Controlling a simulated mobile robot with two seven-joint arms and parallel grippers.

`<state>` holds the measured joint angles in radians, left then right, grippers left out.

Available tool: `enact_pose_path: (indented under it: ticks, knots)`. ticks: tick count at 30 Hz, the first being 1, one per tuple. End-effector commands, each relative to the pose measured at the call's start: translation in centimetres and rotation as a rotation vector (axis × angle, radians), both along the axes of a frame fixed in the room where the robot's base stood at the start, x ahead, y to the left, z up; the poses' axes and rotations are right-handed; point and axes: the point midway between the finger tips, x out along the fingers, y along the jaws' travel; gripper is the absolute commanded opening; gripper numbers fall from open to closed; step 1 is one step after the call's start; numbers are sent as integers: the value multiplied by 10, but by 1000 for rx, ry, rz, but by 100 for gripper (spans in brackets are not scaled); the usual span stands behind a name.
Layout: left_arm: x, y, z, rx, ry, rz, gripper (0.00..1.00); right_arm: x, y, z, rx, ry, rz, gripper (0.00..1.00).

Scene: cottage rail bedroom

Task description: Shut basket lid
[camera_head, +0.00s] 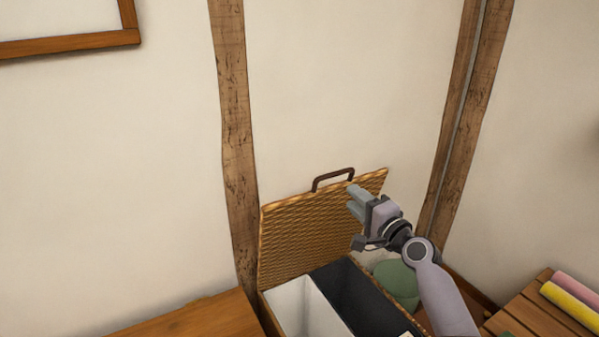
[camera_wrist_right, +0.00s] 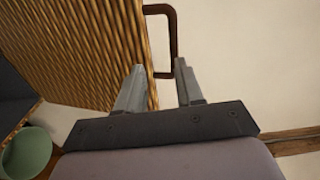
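The wicker basket lid (camera_head: 312,232) stands open and upright against the wall, with a dark brown handle (camera_head: 333,180) on its top edge. The basket (camera_head: 262,312) below is open, with a white compartment and a dark one showing. My right gripper (camera_head: 352,197) is at the lid's upper right side, just below the handle. In the right wrist view the right gripper (camera_wrist_right: 160,80) has its fingers apart, with the lid's edge (camera_wrist_right: 125,45) and the handle (camera_wrist_right: 173,45) just ahead of or between them; contact is unclear. My left gripper is not in view.
A green rounded object (camera_head: 398,282) sits right of the basket, behind my right arm. A wooden surface (camera_head: 190,322) is at the lower left. A slatted wooden bench (camera_head: 535,315) with pink and yellow rolls (camera_head: 572,305) is at the lower right.

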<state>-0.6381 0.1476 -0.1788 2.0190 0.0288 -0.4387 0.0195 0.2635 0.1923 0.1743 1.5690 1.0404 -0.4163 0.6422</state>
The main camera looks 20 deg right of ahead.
Motion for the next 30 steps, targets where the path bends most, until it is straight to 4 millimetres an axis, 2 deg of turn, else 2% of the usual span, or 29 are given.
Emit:
enact_pose_path:
  ticks: [3, 6, 11, 21, 30]
  knots:
    - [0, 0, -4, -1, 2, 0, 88, 8, -7, 13, 72, -27, -1, 37]
    - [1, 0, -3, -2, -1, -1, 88, 12, -8, 17, 92, -35, -1, 37]
    - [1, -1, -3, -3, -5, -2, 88, 24, -6, 19, 93, -36, 0, 37]
    - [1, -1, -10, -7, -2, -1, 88, 65, 0, 20, 91, -35, 0, 37]
    - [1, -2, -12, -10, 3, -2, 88, 79, 2, 22, 89, -34, 0, 37]
